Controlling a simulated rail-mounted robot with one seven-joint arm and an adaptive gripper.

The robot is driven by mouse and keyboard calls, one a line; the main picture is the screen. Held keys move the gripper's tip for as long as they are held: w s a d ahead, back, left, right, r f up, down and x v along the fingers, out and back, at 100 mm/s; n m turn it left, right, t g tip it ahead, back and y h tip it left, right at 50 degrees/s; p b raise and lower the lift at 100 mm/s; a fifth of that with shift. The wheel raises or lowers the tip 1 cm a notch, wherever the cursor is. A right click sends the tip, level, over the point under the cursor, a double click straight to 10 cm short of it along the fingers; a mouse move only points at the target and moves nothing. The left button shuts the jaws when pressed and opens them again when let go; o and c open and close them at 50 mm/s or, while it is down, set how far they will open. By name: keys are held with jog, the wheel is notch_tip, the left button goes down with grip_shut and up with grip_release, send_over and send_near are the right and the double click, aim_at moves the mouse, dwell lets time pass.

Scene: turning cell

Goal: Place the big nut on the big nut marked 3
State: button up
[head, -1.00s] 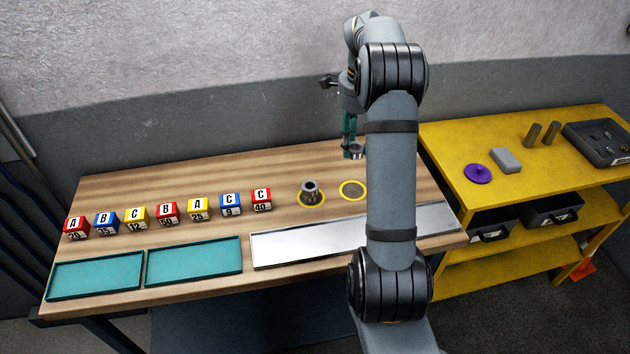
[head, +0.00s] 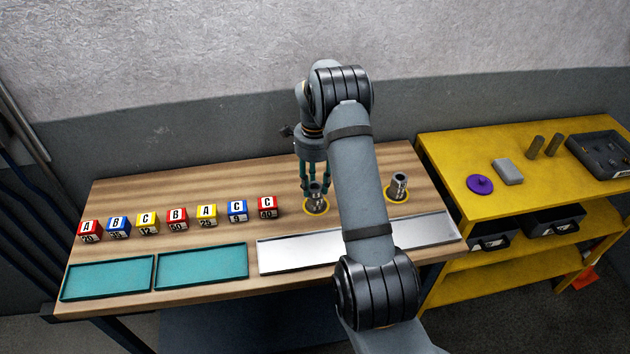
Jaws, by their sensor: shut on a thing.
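My gripper (head: 314,183), with green fingers pointing down, is shut on a grey big nut (head: 315,188) above the left yellow ring (head: 317,212). Below it, a dark grey nut piece (head: 316,203) stands inside that ring. The held nut is lined up over it or resting on it; I cannot tell whether they touch. A second stack of grey nuts (head: 398,187) with a pale label stands in the right yellow ring (head: 397,199), apart from my gripper. The numbers on the nuts are too small to read.
A row of lettered cubes (head: 176,220) stands left of the gripper. Two teal trays (head: 200,284) and a silver plate (head: 300,264) lie along the front of the table. A yellow shelf (head: 445,150) stands to the right. My forearm hides the table between the rings.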

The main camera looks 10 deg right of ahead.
aim_at(315, 187)
jog(key=shift+f, duration=0.35)
jog(key=shift+f, duration=0.15)
jog(key=o, duration=1.3)
jog(key=shift+r, duration=0.35)
notch_tip(315, 187, up, 12)
jog(key=b, duration=0.1)
jog(key=shift+f, duration=0.15)
